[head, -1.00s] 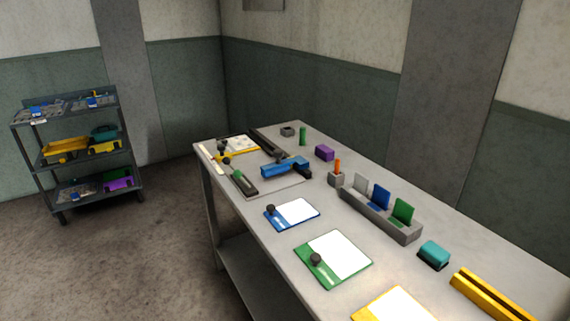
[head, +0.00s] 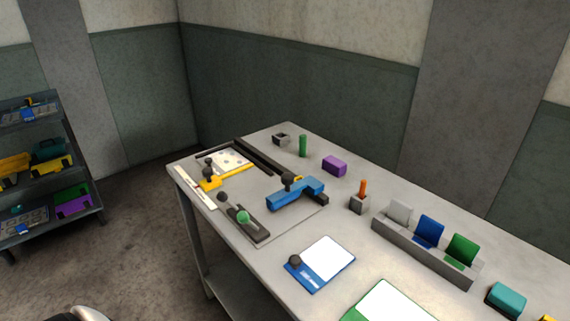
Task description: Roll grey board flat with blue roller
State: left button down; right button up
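No grey board or blue roller can be made out for certain in the head view. A blue block-like tool (head: 292,196) with a dark knob and dark end pieces lies on the table, and I cannot tell whether it is a roller. It rests at the back edge of a thin, flat grey panel (head: 290,229). A small grey upright plate (head: 399,210) stands in the long grey rack. Neither of my grippers is in view.
The grey table (head: 225,238) also holds a yellow-handled board (head: 211,184), a blue-edged white board (head: 328,258), a green-edged white board (head: 390,303), a purple block (head: 334,165) and the long grey rack (head: 420,252). A dark shelf cart (head: 85,188) stands at left.

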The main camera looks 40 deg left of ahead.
aim_at(291, 191)
jog(key=i+j+z, duration=0.25)
jog(key=j, duration=1.1)
jog(key=j+z, duration=0.2)
jog(key=j, duration=1.15)
